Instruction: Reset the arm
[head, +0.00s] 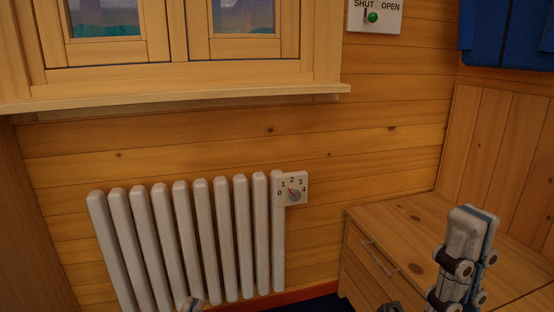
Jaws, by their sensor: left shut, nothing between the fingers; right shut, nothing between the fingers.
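My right gripper (470,218) stands at the lower right, in front of the wooden cabinet in the picture. Its pale fingers point up and are closed together, with dark round joints below them. Nothing is held in it.
A white radiator (196,240) stands against the log wall, with a numbered dial (294,195) at its right end. A wooden cabinet (400,215) fills the lower right corner. Above are a window sill (180,98), a SHUT/OPEN switch panel (388,18) and a blue object (505,35).

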